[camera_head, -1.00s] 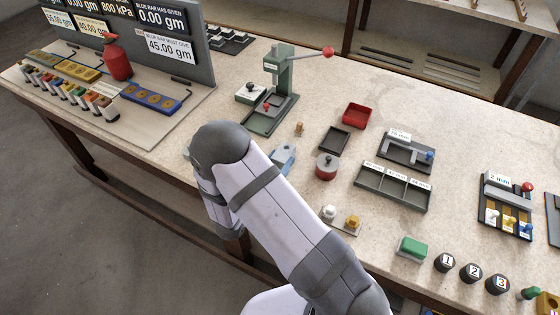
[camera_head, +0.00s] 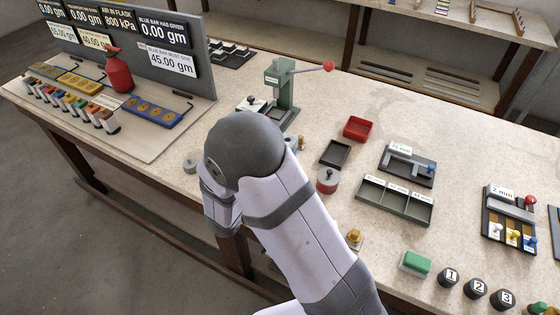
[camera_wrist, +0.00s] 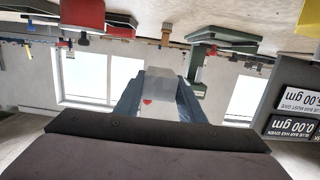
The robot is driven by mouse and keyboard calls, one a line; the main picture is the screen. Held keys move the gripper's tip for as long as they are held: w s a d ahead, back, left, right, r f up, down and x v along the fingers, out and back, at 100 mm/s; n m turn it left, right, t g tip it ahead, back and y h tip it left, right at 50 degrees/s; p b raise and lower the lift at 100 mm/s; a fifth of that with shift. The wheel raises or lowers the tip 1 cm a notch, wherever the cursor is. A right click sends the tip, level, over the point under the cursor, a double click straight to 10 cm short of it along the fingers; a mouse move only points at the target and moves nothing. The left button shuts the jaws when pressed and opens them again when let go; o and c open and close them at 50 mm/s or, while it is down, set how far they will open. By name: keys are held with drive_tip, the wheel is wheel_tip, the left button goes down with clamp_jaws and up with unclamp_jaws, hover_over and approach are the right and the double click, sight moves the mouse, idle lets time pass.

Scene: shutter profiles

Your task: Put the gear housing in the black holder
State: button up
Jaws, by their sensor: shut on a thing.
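In the head view my arm hides the gripper and the held piece. A shallow dark tray (camera_head: 335,153) and a dark stand with a measurement label (camera_head: 405,165) are on the table right of my arm. I cannot tell for sure which is the black holder.
A green press (camera_head: 283,95) stands behind my arm, with a red tray (camera_head: 357,129) to its right. A red pot (camera_head: 327,181) and a compartment tray (camera_head: 394,202) are close by on the right. A display board (camera_head: 165,50) stands at the left. Bare table lies at the back right.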

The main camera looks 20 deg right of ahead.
drive_tip(key=shift+r+p, duration=0.55)
drive_tip(key=shift+r, duration=0.55)
drive_tip(key=shift+f+b, duration=0.65)
drive_tip(key=shift+r, duration=0.1)
drive_tip(key=shift+f+p, duration=0.65)
drive_tip(key=shift+f, duration=4.2)
drive_tip(key=shift+f, duration=0.2)
drive_tip(key=o, duration=1.4)
